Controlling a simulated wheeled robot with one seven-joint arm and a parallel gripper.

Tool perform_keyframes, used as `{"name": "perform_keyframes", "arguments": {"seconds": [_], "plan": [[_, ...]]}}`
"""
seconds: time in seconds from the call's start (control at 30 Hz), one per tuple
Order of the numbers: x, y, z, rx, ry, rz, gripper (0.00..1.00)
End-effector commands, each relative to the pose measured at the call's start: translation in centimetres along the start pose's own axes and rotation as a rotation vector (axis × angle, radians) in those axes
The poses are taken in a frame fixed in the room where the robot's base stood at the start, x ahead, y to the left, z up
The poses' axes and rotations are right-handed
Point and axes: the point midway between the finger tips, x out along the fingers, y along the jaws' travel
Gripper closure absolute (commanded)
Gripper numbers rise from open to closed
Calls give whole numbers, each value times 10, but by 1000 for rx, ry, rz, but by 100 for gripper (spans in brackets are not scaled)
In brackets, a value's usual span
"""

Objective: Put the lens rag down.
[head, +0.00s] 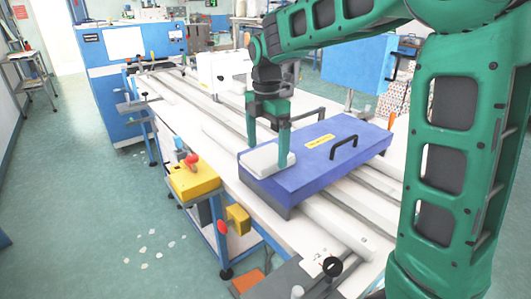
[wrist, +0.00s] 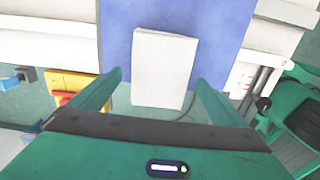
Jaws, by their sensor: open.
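The lens rag (head: 268,158) looks like a white folded flat block. It lies on the left end of a blue case lid (head: 310,150), near its front edge. My gripper (head: 266,158) is right above it, fingers pointing down on either side. In the wrist view the rag (wrist: 163,65) lies between the two green fingers of my gripper (wrist: 158,80). A gap shows between each finger and the rag, so the jaws are open and do not grip it.
The blue case has a black handle (head: 344,147) and a yellow label. It rests on a bench with long white rails (head: 335,228). A yellow block (head: 192,180) with a red lever stands at the bench's left edge. A white box (head: 222,70) stands behind.

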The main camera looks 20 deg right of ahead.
Motion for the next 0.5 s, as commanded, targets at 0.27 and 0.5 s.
{"name": "perform_keyframes", "arguments": {"seconds": [0.27, 0.5], "plan": [[-56, 1, 0, -1, -1, 4, 4], [-92, 0, 0, 0, 0, 2, 4]]}}
